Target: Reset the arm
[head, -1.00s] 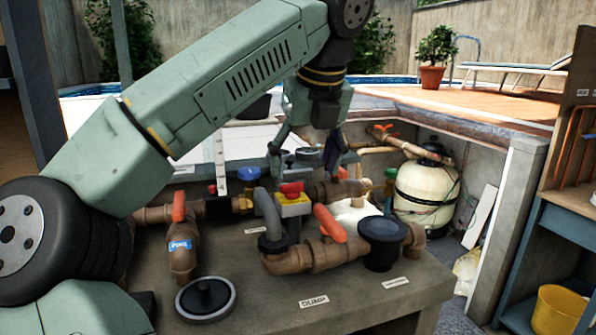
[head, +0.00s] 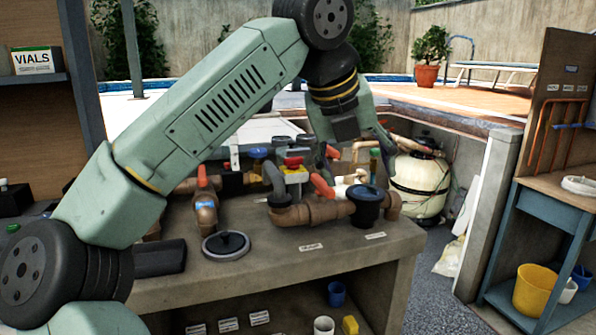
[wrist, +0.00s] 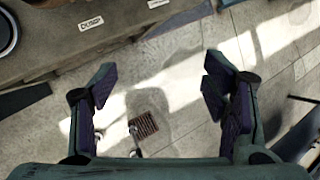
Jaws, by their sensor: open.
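My arm, pale green with black joints, reaches across the head view from lower left to upper middle, bent at a raised elbow. My gripper (head: 352,152) hangs at its end, partly hidden, in front of or above the bench's pipework; the depth is hard to judge there. In the wrist view my gripper (wrist: 160,95) has its two dark-padded fingers wide apart. Nothing is between them; paved floor (wrist: 185,55) with a small drain grate (wrist: 143,124) shows below.
The bench (head: 300,265) carries brown pipes with red-handled valves, a black pump pot (head: 367,205) and a round lid (head: 226,244). Its edge shows upper left in the wrist view. A cream filter tank (head: 420,185) stands behind. A blue side table (head: 555,215) is at right.

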